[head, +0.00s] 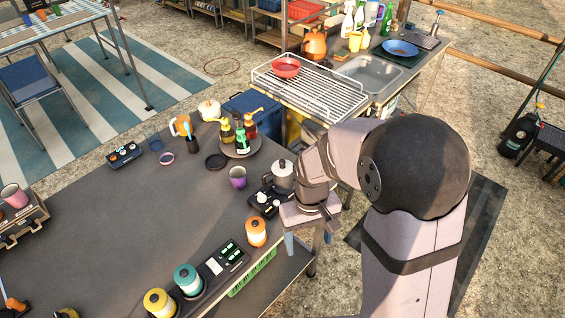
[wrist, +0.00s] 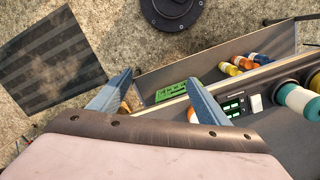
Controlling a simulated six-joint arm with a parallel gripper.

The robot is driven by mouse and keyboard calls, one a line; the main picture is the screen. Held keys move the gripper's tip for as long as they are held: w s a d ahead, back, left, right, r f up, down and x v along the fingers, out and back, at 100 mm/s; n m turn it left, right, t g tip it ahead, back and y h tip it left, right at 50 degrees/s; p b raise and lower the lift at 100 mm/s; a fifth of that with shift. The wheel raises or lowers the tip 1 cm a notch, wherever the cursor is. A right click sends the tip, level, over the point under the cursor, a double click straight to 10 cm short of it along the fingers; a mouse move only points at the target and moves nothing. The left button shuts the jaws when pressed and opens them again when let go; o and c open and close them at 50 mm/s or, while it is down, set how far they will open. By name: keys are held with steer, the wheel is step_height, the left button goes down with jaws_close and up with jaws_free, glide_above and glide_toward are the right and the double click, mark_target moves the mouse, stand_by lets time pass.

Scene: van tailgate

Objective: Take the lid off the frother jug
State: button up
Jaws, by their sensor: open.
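The frother jug (head: 283,182) is a silver metal jug near the right edge of the dark tailgate table, beside a small black control box. Its lid (head: 281,165) with a dark knob sits on top. Part of the jug's right side is close to or behind my arm in the head view. My gripper (head: 308,241) is open and empty, pointing down near the table's right edge, in front of and below the jug in the picture. In the wrist view my gripper (wrist: 159,80) shows two blue fingers spread apart with nothing between them; the jug is not in that view.
The black control box (head: 265,201), a purple cup (head: 237,178) and an orange canister (head: 256,232) are close to the jug. A round tray (head: 232,153) of bottles stands behind. A green basket (wrist: 172,92) lies below the edge. The table's middle is clear.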

steer(key=w+a+r+t, duration=0.2)
steer(key=w+a, duration=0.1)
steer(key=w, duration=0.7)
steer(key=m+t, duration=0.2)
steer(key=t, duration=0.1)
glide_toward(283, 162)
step_height(283, 162, down, 2)
steer(key=shift+y, duration=0.3)
steer(key=shift+w+d+p+x, duration=0.15)
steer(key=shift+p+x, duration=0.8)
steer(key=shift+x, duration=1)
steer(key=shift+w+d+p+x, duration=0.15)
steer(key=shift+p+x, duration=0.75)
steer(key=shift+x, duration=1.1)
steer(key=shift+r, duration=0.1)
